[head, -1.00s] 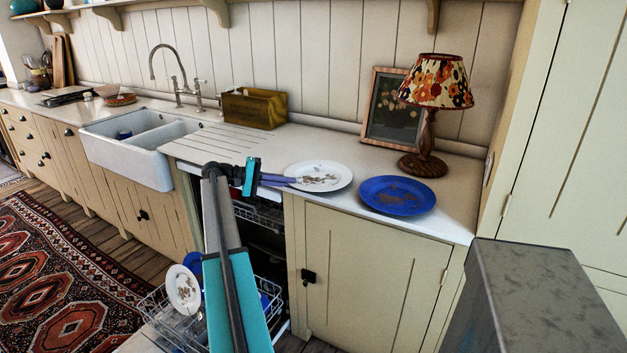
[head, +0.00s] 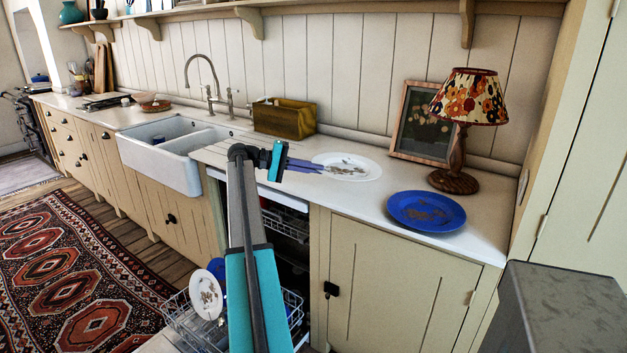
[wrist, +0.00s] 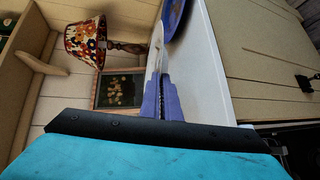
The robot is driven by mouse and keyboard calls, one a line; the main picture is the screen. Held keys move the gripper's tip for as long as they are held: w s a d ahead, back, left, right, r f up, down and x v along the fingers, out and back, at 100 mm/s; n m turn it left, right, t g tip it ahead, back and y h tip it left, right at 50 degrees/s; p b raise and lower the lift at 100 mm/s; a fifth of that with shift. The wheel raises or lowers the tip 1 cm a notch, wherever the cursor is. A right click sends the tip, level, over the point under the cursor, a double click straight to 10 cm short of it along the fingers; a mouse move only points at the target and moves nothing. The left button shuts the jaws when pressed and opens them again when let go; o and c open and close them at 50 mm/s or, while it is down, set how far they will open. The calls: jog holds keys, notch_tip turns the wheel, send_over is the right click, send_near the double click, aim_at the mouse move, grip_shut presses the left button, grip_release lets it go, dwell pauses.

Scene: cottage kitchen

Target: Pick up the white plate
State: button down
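The white plate (head: 369,173), with brown food scraps on it, is by the counter's front part, left of a blue plate (head: 427,210). My gripper (head: 318,167) reaches it from the left, and its purple fingers are shut on the near left rim. The plate looks level and appears raised a little off the counter. In the wrist view, the plate shows edge-on as a thin white strip (wrist: 157,42) between the tips of the narrowly spaced fingers (wrist: 161,88). The gap under the plate is hard to judge.
A lamp (head: 455,165) and a picture frame (head: 410,120) stand behind the plates. A wooden box (head: 285,118) is back left. Below, an open dishwasher rack (head: 285,310) holds a dirty plate (head: 206,295).

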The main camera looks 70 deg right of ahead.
jog(key=shift+r, duration=0.6)
jog(key=shift+w, duration=0.1)
